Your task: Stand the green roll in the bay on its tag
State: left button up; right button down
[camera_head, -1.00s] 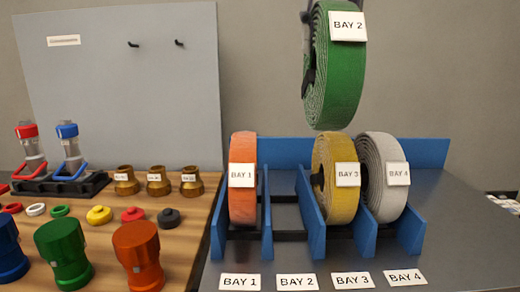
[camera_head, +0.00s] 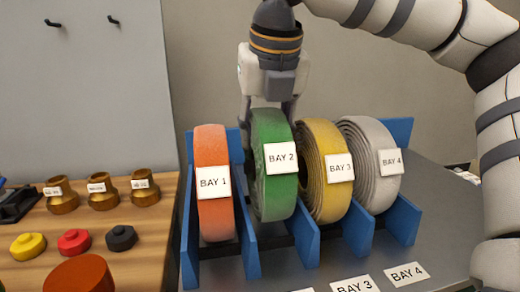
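The green roll (camera_head: 273,190) is upright with its "BAY 2" tag (camera_head: 281,158) facing me. It is between the orange roll (camera_head: 212,150) and the yellow roll (camera_head: 327,130), in the second bay of the blue rack (camera_head: 249,245). Its top is slightly higher than its neighbours'; I cannot tell whether its underside touches the bay floor. My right gripper (camera_head: 268,108) points down from above, its fingers on both sides of the roll's upper part, apparently shut on it. The fingertips are partly hidden behind the roll. My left gripper is out of view.
The grey roll (camera_head: 364,150) stands in bay 4. Bay labels for 3 (camera_head: 352,286) and 4 (camera_head: 407,275) lie in front of the rack. A wooden table (camera_head: 150,235) with brass fittings and coloured caps is at left. My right arm fills the upper right.

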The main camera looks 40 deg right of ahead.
aim_at(268, 110)
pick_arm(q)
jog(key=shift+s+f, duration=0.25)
pick_arm(e)
notch_tip(268, 110, down, 2)
jog(key=c, duration=1.1)
grip_release()
jog(key=shift+f, duration=0.1)
jog(key=shift+o, duration=0.2)
jog(key=p+v, duration=0.1)
jog(key=v, duration=1)
jog(key=shift+r+p, duration=0.3)
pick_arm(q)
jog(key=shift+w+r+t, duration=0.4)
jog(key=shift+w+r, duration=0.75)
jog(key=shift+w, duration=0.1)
pick_arm(e)
jog(key=shift+s+r, duration=0.1)
jog(key=shift+r, duration=0.1)
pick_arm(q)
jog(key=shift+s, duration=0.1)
